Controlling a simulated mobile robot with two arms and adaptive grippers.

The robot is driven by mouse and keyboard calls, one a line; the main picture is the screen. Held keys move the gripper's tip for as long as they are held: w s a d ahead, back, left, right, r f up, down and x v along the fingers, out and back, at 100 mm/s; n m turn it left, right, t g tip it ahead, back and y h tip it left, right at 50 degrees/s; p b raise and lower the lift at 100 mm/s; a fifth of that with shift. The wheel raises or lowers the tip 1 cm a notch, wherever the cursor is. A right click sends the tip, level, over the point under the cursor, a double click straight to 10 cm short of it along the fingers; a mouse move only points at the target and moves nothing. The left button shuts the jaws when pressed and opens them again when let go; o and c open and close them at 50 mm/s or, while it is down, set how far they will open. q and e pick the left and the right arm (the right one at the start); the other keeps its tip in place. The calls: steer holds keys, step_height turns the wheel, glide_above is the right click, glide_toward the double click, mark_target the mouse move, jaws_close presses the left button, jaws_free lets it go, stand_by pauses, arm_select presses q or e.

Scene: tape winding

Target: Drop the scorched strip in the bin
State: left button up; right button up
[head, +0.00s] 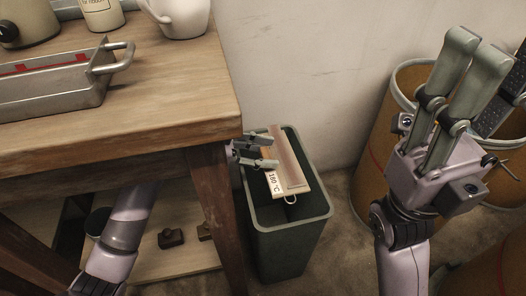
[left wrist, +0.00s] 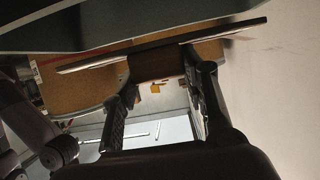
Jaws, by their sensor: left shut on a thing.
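The strip (head: 290,163) is a flat tan board with a darker brown band, a white "180 °C" label and a small wire loop at its near end. It is tilted above the mouth of the dark green bin (head: 317,222). My left gripper (head: 267,151) is shut on the strip near its left edge, over the bin's left side. In the left wrist view, the strip (left wrist: 165,45) shows nearly edge-on, with a brown block between the fingers. My right gripper (head: 478,50) is raised at the right, away from the bin; its finger gap is unclear.
A wooden table (head: 180,90) stands left of the bin, its corner close to my left gripper. A metal tray (head: 55,90) and a white mug (head: 183,18) are on it. Brown drums (head: 375,165) stand at the right. Open floor lies between bin and drums.

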arm_select(q)
steer(key=o, duration=1.3)
steer(key=v, duration=0.7)
steer(key=shift+a+r, duration=0.1)
steer(key=shift+a, duration=0.1)
